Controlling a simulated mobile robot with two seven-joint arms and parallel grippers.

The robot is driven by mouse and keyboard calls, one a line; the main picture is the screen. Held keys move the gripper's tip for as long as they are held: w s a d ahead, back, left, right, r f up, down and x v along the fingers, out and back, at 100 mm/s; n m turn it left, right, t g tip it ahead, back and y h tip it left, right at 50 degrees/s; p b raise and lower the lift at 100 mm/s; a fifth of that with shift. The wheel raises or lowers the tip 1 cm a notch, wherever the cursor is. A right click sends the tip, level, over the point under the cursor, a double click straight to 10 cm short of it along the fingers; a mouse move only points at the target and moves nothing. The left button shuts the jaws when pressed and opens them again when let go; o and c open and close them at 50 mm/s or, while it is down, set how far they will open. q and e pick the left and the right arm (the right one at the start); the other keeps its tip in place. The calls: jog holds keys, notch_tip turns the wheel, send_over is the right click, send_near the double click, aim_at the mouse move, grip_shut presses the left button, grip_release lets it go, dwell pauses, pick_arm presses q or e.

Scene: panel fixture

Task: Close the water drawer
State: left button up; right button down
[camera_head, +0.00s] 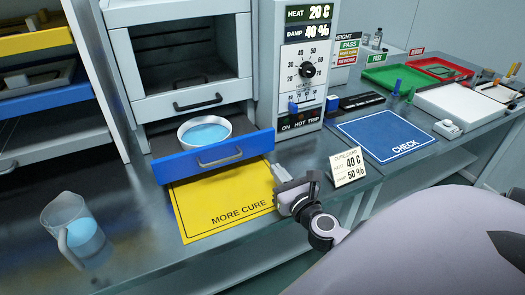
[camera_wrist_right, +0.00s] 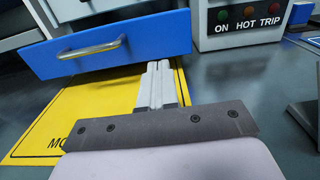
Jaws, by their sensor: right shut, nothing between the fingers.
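The water drawer (camera_head: 215,156) is pulled out below the grey cabinet. Its blue front has a metal handle, and a bowl of water (camera_head: 205,131) sits inside it. In the right wrist view the blue drawer front (camera_wrist_right: 150,38) fills the upper left, with its handle (camera_wrist_right: 92,48) at its left half. My right gripper (camera_head: 279,172) is shut and empty, in front of the drawer's right end. In the wrist view the right gripper (camera_wrist_right: 158,68) reaches the lower edge of the drawer front; I cannot tell if it touches. My left gripper is not in view.
A yellow MORE CURE mat (camera_head: 215,203) lies below the drawer. A jug of water (camera_head: 75,232) stands at left. The control box (camera_head: 300,70) stands right of the drawer. A small card (camera_head: 347,168) and a blue CHECK mat (camera_head: 385,135) are to the right.

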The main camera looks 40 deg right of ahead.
aim_at(258, 146)
jog(key=x, duration=0.7)
jog(key=shift+w, duration=0.25)
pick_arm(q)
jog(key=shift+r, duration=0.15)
pick_arm(e)
jog(key=shift+x, duration=0.85)
